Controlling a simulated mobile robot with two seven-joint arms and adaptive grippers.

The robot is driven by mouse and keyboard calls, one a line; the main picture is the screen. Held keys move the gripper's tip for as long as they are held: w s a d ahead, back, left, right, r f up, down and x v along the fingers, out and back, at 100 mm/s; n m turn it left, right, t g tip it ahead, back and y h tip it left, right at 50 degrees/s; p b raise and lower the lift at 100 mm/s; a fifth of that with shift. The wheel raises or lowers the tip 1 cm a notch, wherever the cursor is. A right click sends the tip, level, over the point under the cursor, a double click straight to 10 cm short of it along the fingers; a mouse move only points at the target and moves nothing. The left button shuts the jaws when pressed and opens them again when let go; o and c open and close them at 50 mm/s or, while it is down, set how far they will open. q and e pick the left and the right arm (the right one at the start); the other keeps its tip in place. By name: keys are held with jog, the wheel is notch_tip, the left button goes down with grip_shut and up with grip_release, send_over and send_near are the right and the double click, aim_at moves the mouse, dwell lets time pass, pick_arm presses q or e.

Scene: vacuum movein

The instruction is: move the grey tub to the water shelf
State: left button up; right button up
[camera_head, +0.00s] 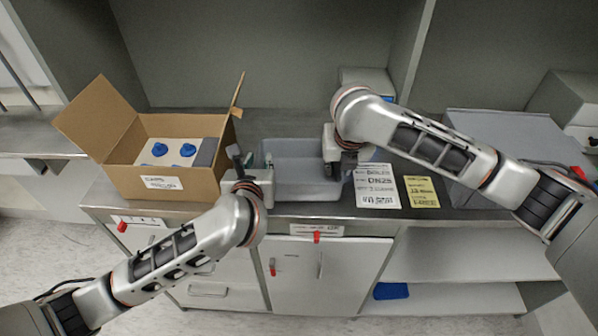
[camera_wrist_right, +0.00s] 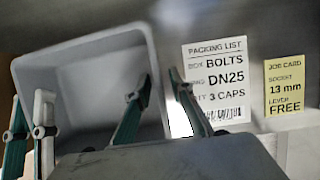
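The grey tub (camera_head: 300,150) stands on the counter, right of the cardboard box, and looks empty in the part I see. It also shows in the right wrist view (camera_wrist_right: 85,65). My left gripper (camera_head: 245,160) is at the tub's left wall; in the right wrist view its fingers (camera_wrist_right: 30,125) stand apart on either side of that wall. My right gripper (camera_head: 345,160) is at the right wall. Its fingers (camera_wrist_right: 155,100) are spread, one inside the tub and one outside. I cannot tell which surface is the water shelf.
An open cardboard box (camera_head: 125,180) holds a white insert with blue caps. A packing list (camera_head: 376,186) and a yellow job card (camera_head: 421,192) lie right of the tub. A grey case (camera_head: 510,130) stands further right. A blue item (camera_head: 391,290) lies on the open lower shelf (camera_head: 455,298).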

pick_arm(q)
grip_shut()
pick_arm(e)
grip_shut()
jog(key=shift+r, duration=0.1)
